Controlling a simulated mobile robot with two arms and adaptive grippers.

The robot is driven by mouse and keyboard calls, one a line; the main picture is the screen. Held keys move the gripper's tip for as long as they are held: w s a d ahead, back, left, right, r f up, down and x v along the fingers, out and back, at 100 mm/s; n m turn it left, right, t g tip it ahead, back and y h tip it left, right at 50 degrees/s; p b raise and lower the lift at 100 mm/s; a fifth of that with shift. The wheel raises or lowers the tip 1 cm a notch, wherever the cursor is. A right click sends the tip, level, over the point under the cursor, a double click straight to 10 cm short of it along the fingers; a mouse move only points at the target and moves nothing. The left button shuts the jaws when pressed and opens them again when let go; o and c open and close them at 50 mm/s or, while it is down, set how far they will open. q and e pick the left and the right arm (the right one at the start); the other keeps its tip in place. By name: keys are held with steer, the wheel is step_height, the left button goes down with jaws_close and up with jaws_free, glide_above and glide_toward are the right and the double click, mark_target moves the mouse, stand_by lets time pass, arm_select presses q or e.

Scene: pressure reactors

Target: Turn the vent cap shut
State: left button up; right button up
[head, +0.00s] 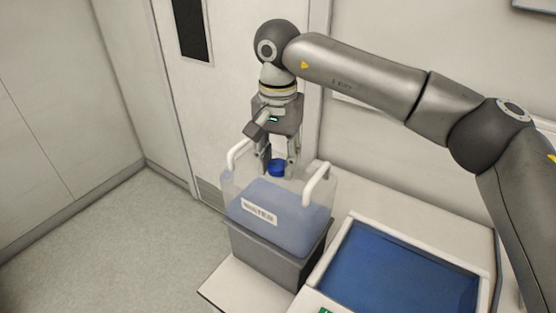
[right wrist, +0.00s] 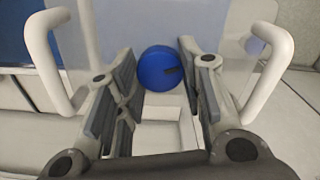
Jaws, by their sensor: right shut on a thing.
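My right gripper (head: 277,160) points straight down over the container and is shut on the cap, one finger on each side. The cap's underside and thread are hidden. My left gripper is out of view.
The container stands in a grey bin (head: 270,255) on a white bench (head: 228,286). White handles (head: 318,184) rise on both sides of the gripper. A white-framed unit with a blue panel (head: 400,268) stands to the right. A door and walls lie behind; the floor at left is clear.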

mark_target(278, 164)
steer(key=m+b, duration=0.1)
steer(key=m, duration=0.4)
steer(key=m+b, duration=0.2)
steer(key=m, duration=0.4)
steer(key=shift+m, duration=0.4)
steer(key=m+b, duration=0.1)
steer(key=m, duration=0.4)
steer(key=m+b, duration=0.1)
steer(key=m, duration=0.5)
stand_by(0.3)
steer(key=o, duration=1)
steer(key=shift+o, duration=0.2)
step_height(278, 164, up, 12)
